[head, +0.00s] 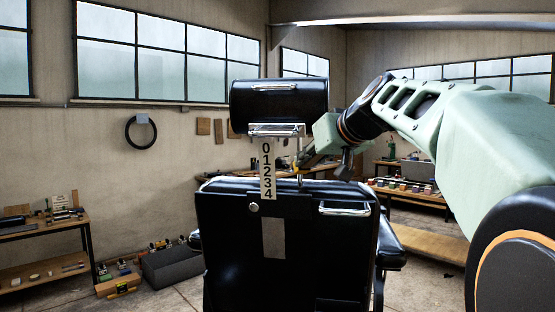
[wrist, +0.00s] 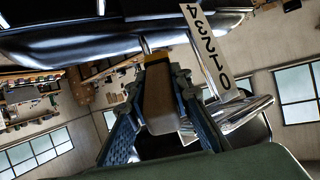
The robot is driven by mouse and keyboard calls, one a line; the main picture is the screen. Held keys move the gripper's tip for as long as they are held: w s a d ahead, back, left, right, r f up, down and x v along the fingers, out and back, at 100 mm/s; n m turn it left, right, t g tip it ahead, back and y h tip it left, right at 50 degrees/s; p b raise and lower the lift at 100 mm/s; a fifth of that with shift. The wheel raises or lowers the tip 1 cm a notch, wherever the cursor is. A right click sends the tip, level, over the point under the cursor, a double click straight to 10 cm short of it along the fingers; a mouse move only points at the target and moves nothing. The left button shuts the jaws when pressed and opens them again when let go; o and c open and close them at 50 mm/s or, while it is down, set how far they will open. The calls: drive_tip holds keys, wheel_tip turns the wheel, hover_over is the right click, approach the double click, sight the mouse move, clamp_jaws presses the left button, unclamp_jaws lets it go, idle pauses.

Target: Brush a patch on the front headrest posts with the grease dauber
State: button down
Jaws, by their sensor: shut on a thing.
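The black headrest (head: 279,104) stands above the black chair back (head: 225,225). A numbered strip (head: 267,170) runs between them and shows large in the wrist view (wrist: 205,48). A thin chrome post (head: 300,180) shows right of the strip, above the top edge of the back. My gripper (head: 304,163) is right of this post, below the headrest. In the wrist view my gripper (wrist: 158,82) is shut on the grease dauber (wrist: 159,105), a tan block-like handle with a yellow band. The dauber's tip is close to the chair back's edge; I cannot tell whether it touches a post.
A chrome bracket (head: 276,129) is under the headrest, and a chrome handle (head: 344,209) is on the back. A low bench (head: 45,226) with tools stands left, a grey bin (head: 171,266) on the floor beside it. Another bench (head: 415,191) is behind right.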

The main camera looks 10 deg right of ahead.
drive_tip(key=shift+w+d+r+p, duration=0.1)
drive_tip(key=shift+w+r+p, duration=0.05)
drive_tip(key=shift+r+p, duration=0.65)
drive_tip(key=shift+w+r+p, duration=0.1)
drive_tip(key=shift+r+p, duration=0.55)
drive_tip(key=shift+r, duration=0.15)
drive_tip(key=shift+d+r+p, duration=0.1)
drive_tip(key=shift+r+p, duration=0.5)
drive_tip(key=shift+r, duration=0.3)
drive_tip(key=f+b, duration=0.3)
drive_tip(key=shift+a+f, duration=0.2)
drive_tip(key=shift+f, duration=0.05)
drive_tip(key=shift+s+f+b, duration=0.25)
drive_tip(key=shift+f+b, duration=0.55)
drive_tip(key=shift+b, duration=0.25)
drive_tip(key=r+p, duration=0.3)
drive_tip(key=shift+w+d+r, duration=0.15)
drive_tip(key=shift+w+r, duration=0.1)
drive_tip(key=shift+w, duration=0.05)
drive_tip(key=shift+r+p, duration=0.6)
drive_tip(key=shift+r, duration=0.15)
drive_tip(key=shift+s+r, duration=0.1)
